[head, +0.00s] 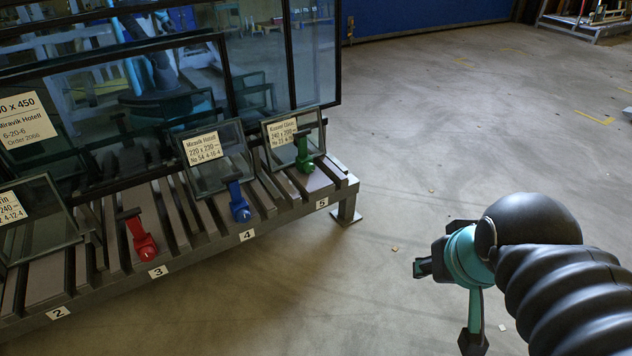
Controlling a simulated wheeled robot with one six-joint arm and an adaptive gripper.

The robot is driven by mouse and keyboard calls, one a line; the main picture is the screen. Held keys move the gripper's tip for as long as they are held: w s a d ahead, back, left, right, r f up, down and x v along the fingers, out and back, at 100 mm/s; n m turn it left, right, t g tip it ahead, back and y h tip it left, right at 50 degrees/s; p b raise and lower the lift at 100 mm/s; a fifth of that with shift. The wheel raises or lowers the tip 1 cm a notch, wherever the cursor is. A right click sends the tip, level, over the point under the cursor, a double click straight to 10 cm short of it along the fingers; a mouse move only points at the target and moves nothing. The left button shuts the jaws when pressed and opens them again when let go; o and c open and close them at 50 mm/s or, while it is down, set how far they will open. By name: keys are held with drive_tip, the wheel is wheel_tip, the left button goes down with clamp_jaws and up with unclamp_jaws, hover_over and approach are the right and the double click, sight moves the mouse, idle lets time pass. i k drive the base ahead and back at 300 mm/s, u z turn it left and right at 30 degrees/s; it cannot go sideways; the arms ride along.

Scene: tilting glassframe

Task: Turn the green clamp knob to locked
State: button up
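The green clamp knob (306,165) sits at the front of slot 5 on the slatted rack, at the foot of a green upright clamp arm (302,146). A small glass pane with a label leans behind it. Whether the knob is locked cannot be read at this size. My gripper (448,304) is at the lower right, well right of the knob and nearer to me, over open floor. Its two dark fingertips stand apart with nothing between them. My own arm hides part of the gripper.
A blue clamp knob (240,211) stands at slot 4 and a red one (145,245) at slot 3. Large glass frames (262,60) stand behind on the rack (205,248). The rack foot (346,214) juts out near slot 5. The concrete floor (450,130) to the right is mostly clear.

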sight(308, 167)
drive_tip(key=k, duration=0.1)
drive_tip(key=u, duration=1.6)
drive_tip(key=i, duration=1.15)
drive_tip(key=z, duration=1.65)
